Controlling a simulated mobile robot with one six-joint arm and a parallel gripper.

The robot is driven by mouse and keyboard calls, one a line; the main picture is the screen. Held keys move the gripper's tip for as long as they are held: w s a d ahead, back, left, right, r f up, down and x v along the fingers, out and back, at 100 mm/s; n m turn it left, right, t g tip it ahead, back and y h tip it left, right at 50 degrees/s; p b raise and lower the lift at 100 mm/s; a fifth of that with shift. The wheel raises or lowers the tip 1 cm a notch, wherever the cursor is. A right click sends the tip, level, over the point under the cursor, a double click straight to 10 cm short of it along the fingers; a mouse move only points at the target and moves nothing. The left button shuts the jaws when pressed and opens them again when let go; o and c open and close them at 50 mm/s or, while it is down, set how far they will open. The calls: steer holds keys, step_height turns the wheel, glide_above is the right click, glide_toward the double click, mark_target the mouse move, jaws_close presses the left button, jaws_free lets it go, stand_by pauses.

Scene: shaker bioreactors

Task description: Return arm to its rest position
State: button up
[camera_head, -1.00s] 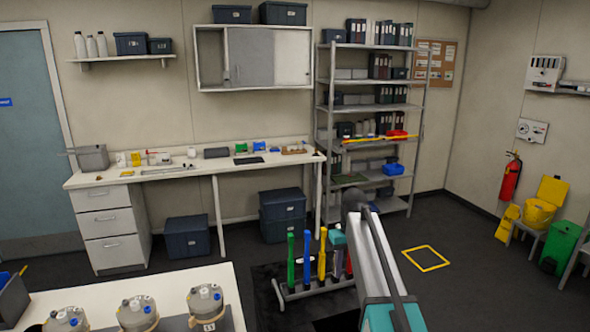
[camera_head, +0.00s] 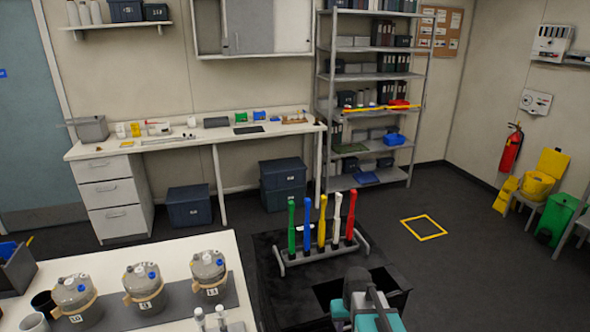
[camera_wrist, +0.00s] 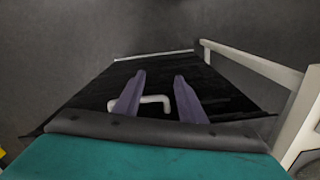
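My arm (camera_head: 368,302) shows as teal and dark grey links low in the head view, folded in close at the bottom edge. The fingers of my gripper are not visible there. In the wrist view, my gripper (camera_wrist: 159,76) has two purple-grey fingers standing apart with nothing held between them. They point over a black surface (camera_wrist: 95,105) that carries a pale bent handle (camera_wrist: 153,100), seen beyond and between the fingers.
A rack (camera_head: 325,254) of several coloured-handled tools stands on a black deck ahead of the arm. A white table (camera_head: 236,290) with grey vessels is at left. A pale rail (camera_wrist: 255,65) runs along the right in the wrist view. Open floor lies around a yellow square (camera_head: 424,237).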

steer(key=s+f+g+b, duration=0.5)
steer(key=s+f+b, duration=0.8)
steer(key=s+f, duration=1.8)
step_height(320, 180, down, 4)
steer(key=shift+s+f+g, duration=0.1)
steer(key=shift+s+g, duration=0.05)
steer(key=shift+g, duration=0.25)
